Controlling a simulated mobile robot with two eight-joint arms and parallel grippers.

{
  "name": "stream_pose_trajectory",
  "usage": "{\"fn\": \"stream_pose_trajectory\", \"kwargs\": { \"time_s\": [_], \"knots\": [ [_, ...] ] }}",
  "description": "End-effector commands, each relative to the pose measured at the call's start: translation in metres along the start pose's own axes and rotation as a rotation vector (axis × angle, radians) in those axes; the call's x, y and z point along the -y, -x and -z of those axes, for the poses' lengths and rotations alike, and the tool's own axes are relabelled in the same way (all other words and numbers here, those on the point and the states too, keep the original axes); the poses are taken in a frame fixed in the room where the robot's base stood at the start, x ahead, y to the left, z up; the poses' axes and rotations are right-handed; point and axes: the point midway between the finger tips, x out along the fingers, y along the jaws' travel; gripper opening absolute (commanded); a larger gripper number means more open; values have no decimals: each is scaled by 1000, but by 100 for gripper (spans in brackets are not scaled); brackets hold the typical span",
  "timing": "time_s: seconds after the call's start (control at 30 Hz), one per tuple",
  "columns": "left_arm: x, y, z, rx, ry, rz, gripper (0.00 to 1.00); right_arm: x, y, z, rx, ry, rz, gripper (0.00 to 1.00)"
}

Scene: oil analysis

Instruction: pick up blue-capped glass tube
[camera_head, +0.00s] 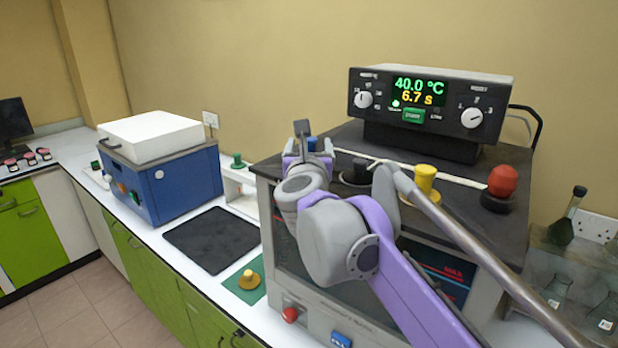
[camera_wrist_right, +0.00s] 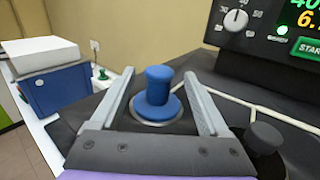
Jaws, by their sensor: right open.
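The blue cap of the glass tube (camera_wrist_right: 158,97) stands upright in a round opening on the dark top of the instrument; the glass below it is hidden. In the head view only a bit of the blue cap (camera_head: 312,142) shows behind my right gripper (camera_head: 307,152). In the right wrist view my right gripper (camera_wrist_right: 160,82) is open, with one finger on each side of the cap. A gap shows between the cap and each finger. My left gripper is not in view.
A black cap (camera_wrist_right: 264,138), a yellow cap (camera_head: 426,178) and a red cap (camera_head: 502,180) stand on the same instrument top (camera_head: 462,212). A control box (camera_head: 430,105) reading 40.0 °C rises behind them. A blue box with white lid (camera_head: 168,184) stands left.

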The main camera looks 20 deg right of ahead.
Motion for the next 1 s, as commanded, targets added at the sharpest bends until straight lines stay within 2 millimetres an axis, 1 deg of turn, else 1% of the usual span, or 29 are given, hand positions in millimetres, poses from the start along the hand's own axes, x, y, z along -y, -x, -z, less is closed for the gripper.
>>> {"fn": "stream_pose_trajectory", "kwargs": {
  "time_s": [0.03,0.13,0.37,0.4,0.47,0.5,0.67,0.8,0.83,1.0],
  "knots": [
    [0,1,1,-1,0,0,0,0,-8,-1,0,1,1,78],
    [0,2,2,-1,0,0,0,0,-15,-1,0,0,0,78],
    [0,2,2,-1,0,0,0,-1,-16,0,0,0,-1,78],
    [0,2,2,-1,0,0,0,-1,-16,0,0,0,-1,75],
    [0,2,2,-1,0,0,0,-1,-16,0,0,0,-1,64],
    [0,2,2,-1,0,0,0,-1,-16,0,0,0,-1,57],
    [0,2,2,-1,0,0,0,-1,-16,0,0,1,-1,28],
    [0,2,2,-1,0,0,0,-1,-16,0,0,0,-1,3],
    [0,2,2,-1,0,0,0,-1,-16,0,0,0,-1,0],
    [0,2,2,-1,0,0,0,-1,-16,0,0,1,-1,0]
  ]
}}
